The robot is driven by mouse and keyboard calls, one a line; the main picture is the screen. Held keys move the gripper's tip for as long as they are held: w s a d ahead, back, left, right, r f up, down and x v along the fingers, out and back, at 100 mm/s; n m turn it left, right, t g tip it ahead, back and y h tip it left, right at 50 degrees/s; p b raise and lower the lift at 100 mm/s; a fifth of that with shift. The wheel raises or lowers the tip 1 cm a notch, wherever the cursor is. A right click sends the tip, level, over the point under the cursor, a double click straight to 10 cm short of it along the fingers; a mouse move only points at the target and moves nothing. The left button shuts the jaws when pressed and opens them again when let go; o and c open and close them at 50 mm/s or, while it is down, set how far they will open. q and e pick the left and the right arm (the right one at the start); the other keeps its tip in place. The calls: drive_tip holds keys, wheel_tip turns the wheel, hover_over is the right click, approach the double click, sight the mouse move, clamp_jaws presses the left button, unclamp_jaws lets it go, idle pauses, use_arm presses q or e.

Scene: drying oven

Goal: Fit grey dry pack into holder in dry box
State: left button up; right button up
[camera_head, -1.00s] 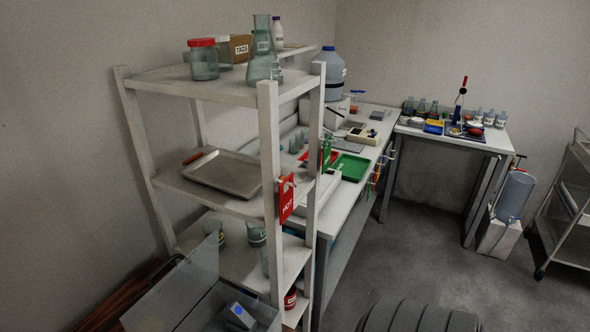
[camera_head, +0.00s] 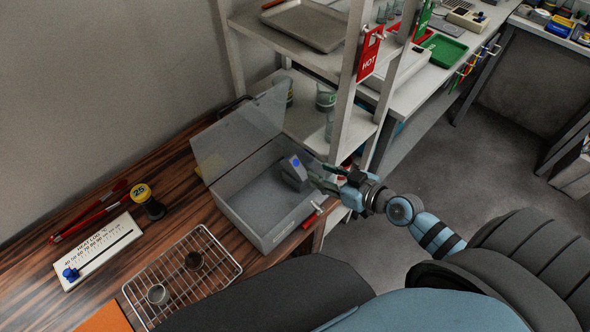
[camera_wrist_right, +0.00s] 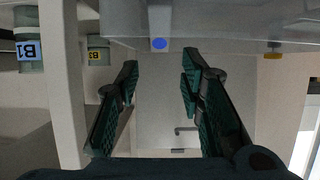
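The dry box (camera_head: 290,229) is a clear grey box with its lid (camera_head: 238,138) raised at the back left. A grey block with a blue dot (camera_head: 293,172), seemingly the dry pack, is tilted at the box's far right end. I cannot make out a separate holder. My right gripper (camera_head: 318,178) is at the box's right end, just right of the block. In the right wrist view its fingers (camera_wrist_right: 160,80) are apart with nothing between them. The blue dot (camera_wrist_right: 159,44) shows beyond the fingertips there. My left gripper is not in view.
The wooden bench (camera_head: 80,200) bears a wire rack (camera_head: 180,275) with two small pots, a heat log board (camera_head: 97,250) and red tongs (camera_head: 90,215). A white shelf (camera_head: 345,110) with a red HOT tag (camera_head: 369,53) stands close behind my right gripper.

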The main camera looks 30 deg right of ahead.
sight(295, 162)
drive_tip(key=x, duration=0.6)
drive_tip(key=shift+w+f, duration=0.15)
drive_tip(key=shift+w, duration=0.1)
drive_tip(key=x, duration=0.5)
drive_tip(key=shift+w+a+b, duration=0.15)
drive_tip(key=shift+b, duration=0.15)
clamp_jaws()
